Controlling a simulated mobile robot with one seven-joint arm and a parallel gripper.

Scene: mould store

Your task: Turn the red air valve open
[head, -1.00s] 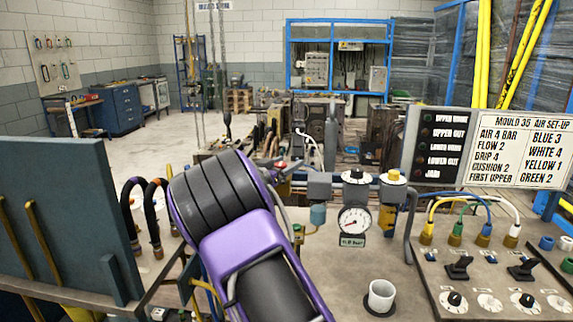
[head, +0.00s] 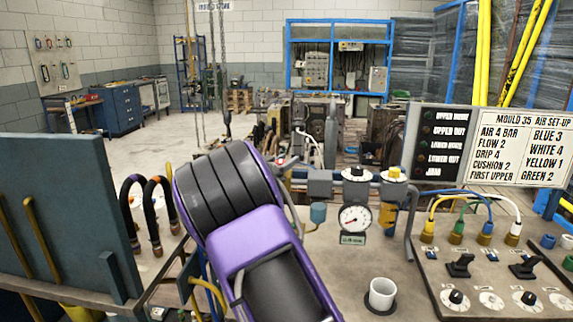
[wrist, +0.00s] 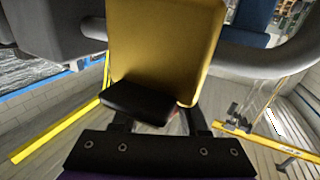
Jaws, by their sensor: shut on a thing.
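The red air valve is mostly hidden behind my arm in the head view. Only a small bit of red (head: 282,161) shows at the left end of the grey air line. In the wrist view, a gold-coloured block (wrist: 168,45) fills the upper middle, with grey pipe on both sides. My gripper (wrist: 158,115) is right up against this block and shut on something. Its grip point is largely hidden, with only a speck of red between the fingers. In the head view my fingers are hidden behind my purple and black wrist.
A pressure gauge (head: 355,218) hangs from the air line right of my wrist. A white cup (head: 381,294) stands on the bench. A switch panel (head: 490,285) with coloured hoses is at the right. A dark upright plate (head: 65,215) and black hoses (head: 147,215) are at the left.

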